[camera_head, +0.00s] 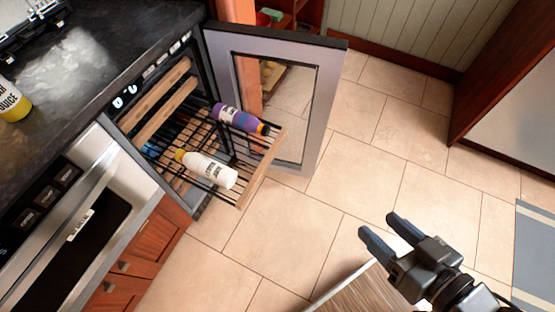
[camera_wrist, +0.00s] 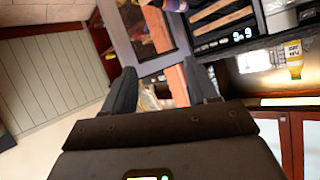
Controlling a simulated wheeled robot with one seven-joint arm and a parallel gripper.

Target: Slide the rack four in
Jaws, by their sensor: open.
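A small cooler with wooden-fronted racks stands under the dark counter, its glass door (camera_head: 322,110) swung open to the right. One rack (camera_head: 262,168) is pulled out, with a wooden front bar and black wires. A purple bottle (camera_head: 238,119) and a white bottle (camera_head: 207,169) with a yellow cap lie on it. Two racks above it, one of them (camera_head: 162,113), look pushed in. My gripper (camera_head: 376,229) is open and empty, over the floor to the lower right of the rack and apart from it. In the wrist view, the cooler's rack fronts (camera_wrist: 221,17) show at the top, beyond the fingers.
A yellow juice bottle (camera_head: 12,103) stands on the dark counter (camera_head: 75,65); it also shows in the wrist view (camera_wrist: 294,60). A steel oven (camera_head: 85,215) is left of the cooler. Tiled floor (camera_head: 290,215) between my gripper and the rack is clear. The open door bounds the right side.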

